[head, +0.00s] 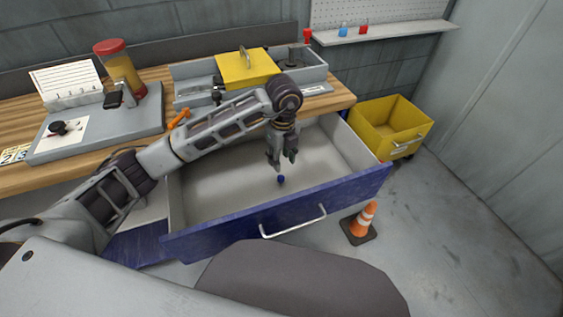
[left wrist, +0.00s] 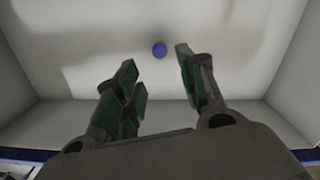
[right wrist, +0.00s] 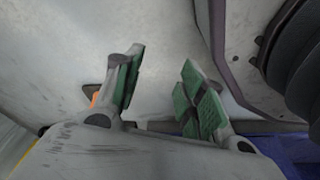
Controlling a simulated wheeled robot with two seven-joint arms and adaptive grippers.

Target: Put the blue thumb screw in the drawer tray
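The blue thumb screw (head: 281,180) lies on the floor of the open drawer tray (head: 220,190), towards its front wall. It also shows in the left wrist view (left wrist: 159,50), just beyond and between the fingertips. My left gripper (head: 282,160) is over the drawer, pointing down, with its fingers apart and nothing between them. The screw is apart from the fingers. My right gripper (right wrist: 158,85) shows only in its own wrist view, fingers apart and empty.
The drawer has a blue front with a pale handle (head: 293,222). A yellow bin (head: 390,125) and an orange cone (head: 361,220) stand on the floor to the right. The bench above holds a grey tray with a yellow lid (head: 245,68) and a red-topped jar (head: 120,68).

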